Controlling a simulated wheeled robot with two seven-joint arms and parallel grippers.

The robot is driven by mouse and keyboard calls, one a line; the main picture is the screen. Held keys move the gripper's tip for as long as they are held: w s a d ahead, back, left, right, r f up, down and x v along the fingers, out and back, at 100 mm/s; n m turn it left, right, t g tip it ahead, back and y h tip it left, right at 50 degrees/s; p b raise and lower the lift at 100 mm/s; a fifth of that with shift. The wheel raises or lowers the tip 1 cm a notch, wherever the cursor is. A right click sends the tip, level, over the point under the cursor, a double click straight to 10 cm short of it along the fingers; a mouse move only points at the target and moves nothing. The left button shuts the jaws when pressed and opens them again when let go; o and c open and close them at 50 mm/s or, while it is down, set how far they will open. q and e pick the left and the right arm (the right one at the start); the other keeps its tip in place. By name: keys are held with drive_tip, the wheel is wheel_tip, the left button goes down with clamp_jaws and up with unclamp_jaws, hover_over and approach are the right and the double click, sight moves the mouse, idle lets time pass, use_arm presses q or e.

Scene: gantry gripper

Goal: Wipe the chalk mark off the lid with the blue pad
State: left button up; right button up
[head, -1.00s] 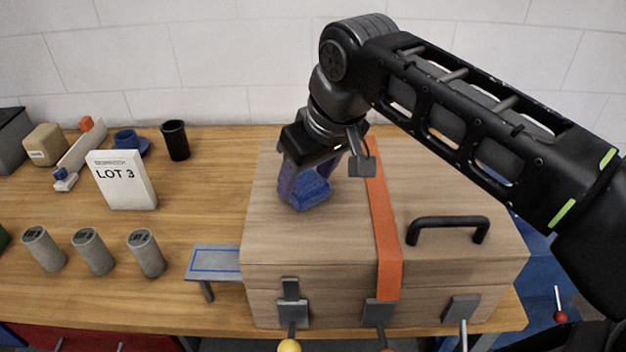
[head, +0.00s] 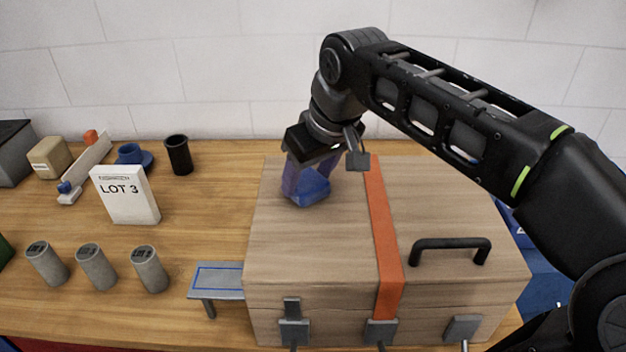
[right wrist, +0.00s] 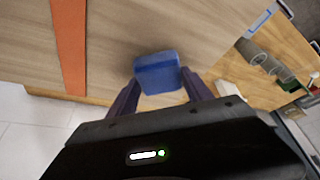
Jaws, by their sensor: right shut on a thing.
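The blue pad (head: 308,190) is held in my right gripper (head: 306,180) over the left rear part of the wooden lid (head: 320,240). In the right wrist view the pad (right wrist: 157,72) sits between the two purple fingers of the right gripper (right wrist: 160,88). The pad is at or very near the lid surface; I cannot tell whether it touches. I see no chalk mark on the visible lid; any mark under the pad or gripper is hidden. My left gripper is not in view.
An orange strap (head: 380,225) crosses the lid, with a black handle (head: 450,245) to its right. A small grey shelf with a blue outline (head: 216,278) stands left of the chest. Grey cylinders (head: 96,266), a LOT 3 sign (head: 126,200) and a black cup (head: 178,155) stand further left.

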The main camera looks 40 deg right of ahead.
drive_tip(key=shift+w+d, duration=0.35)
drive_tip(key=shift+w, duration=0.25)
drive_tip(key=r+p, duration=0.2)
drive_tip(key=w+r+p, duration=0.1)
drive_tip(key=r+p, duration=0.1)
drive_tip(key=r, duration=0.1)
drive_tip(key=shift+w+a+r+p, duration=0.1)
drive_tip(key=shift+w+a+p, duration=0.05)
drive_tip(key=shift+p, duration=0.25)
drive_tip(key=shift+r, duration=0.25)
drive_tip(key=shift+s+r, duration=0.1)
drive_tip(key=shift+s, duration=0.1)
wheel_tip(320, 180, up, 3)
drive_tip(key=p, duration=0.2)
drive_tip(key=shift+p, duration=0.35)
